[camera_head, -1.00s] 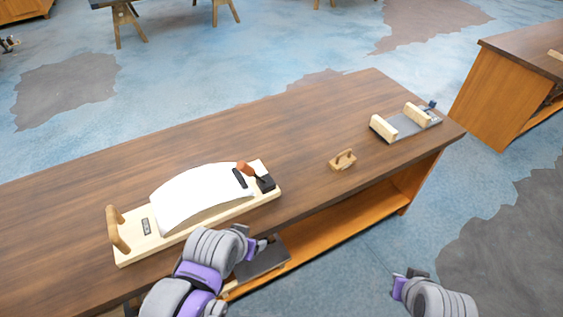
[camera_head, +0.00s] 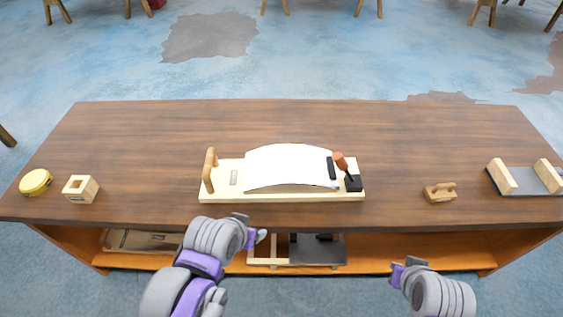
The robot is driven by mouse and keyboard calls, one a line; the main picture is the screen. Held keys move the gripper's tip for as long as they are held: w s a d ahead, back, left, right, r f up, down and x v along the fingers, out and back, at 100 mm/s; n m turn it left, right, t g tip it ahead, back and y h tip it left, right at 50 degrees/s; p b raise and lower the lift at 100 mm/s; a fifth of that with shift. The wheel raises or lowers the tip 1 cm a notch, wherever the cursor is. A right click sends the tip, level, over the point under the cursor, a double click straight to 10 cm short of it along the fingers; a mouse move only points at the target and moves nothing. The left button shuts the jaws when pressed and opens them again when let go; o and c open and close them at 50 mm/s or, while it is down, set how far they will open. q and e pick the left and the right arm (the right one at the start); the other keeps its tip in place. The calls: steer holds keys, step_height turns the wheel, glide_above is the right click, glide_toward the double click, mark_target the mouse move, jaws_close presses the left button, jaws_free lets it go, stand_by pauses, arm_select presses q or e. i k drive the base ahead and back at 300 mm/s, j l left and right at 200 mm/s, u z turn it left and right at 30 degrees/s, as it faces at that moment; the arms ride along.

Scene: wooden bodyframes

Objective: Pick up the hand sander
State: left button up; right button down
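The small wooden block with a raised handle (camera_head: 440,192), which looks like the hand sander, rests on the workbench (camera_head: 400,135) near its front edge, right of centre. My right gripper (camera_head: 404,268) is in front of the bench, below and slightly left of the sander, apart from it. My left gripper (camera_head: 252,228) is at the bench's front edge, below the board with the curved white sheet and well left of the sander. Nothing shows in either gripper. Their finger gaps are too small to judge.
A board with a curved white sheet (camera_head: 290,165) and handles lies mid-bench. A wooden-ended grey fixture (camera_head: 527,180) is at the right. A yellow round tape (camera_head: 35,182) and a wooden block (camera_head: 81,189) are at the left. The lower shelf (camera_head: 380,248) holds items.

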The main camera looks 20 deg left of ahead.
mark_target(445, 191)
steer(key=i+l+z, duration=0.15)
steer(key=i+l, duration=0.75)
steer(key=l, duration=0.15)
